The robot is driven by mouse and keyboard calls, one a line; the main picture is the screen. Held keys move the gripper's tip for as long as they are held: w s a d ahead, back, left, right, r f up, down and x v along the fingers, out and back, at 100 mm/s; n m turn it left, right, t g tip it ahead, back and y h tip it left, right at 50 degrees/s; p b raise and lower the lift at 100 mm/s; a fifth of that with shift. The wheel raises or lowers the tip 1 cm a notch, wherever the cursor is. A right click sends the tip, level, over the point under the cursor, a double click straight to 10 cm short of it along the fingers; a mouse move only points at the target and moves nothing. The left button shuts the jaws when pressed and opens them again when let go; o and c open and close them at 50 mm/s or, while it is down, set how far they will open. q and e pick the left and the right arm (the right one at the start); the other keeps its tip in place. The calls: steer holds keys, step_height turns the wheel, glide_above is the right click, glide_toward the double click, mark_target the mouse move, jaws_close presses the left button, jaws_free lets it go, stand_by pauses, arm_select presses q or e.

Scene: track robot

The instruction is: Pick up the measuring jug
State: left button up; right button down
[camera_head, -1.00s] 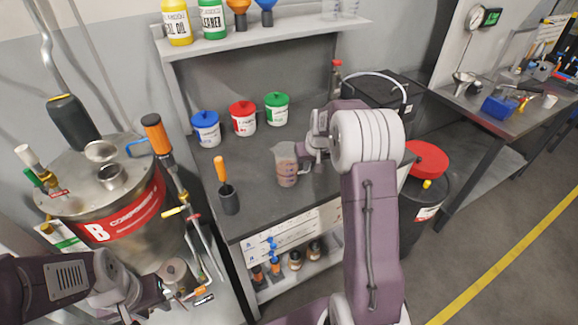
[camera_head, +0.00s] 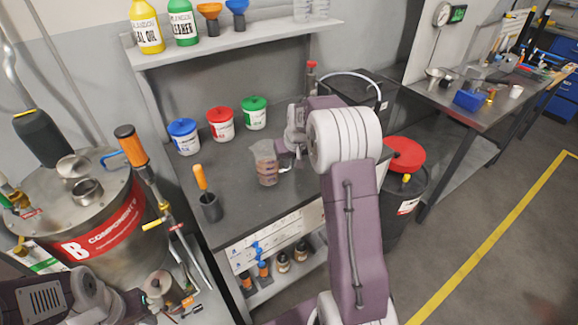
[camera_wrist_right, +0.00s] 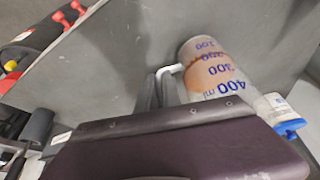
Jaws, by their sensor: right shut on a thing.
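The measuring jug (camera_head: 265,168) is clear with brownish contents and stands upright at the grey workbench (camera_head: 235,215). In the right wrist view the jug (camera_wrist_right: 212,68) shows blue numbers, and its white handle is between my fingers. My right gripper (camera_head: 284,158) is at the jug's right side and shut on its handle; the fingers also show in the right wrist view (camera_wrist_right: 166,90). I cannot tell whether the jug's base touches the bench. My left gripper (camera_head: 165,296) is low at the left, near the drum; its jaws are unclear.
Blue (camera_head: 184,137), red (camera_head: 221,125) and green (camera_head: 254,113) lidded tubs stand behind the jug. A dark cup with an orange-handled tool (camera_head: 210,207) stands at the front left. A steel drum (camera_head: 105,225) is left, a red-lidded bin (camera_head: 404,155) right.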

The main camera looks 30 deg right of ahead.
step_height(320, 180, up, 2)
steer(key=shift+r, duration=0.15)
steer(key=s+d+r, duration=0.5)
steer(key=s+r, duration=0.1)
steer(key=s, duration=0.4)
steer(key=shift+s+d+r, duration=0.15)
steer(key=shift+d+r, duration=0.05)
steer(key=shift+r, duration=0.1)
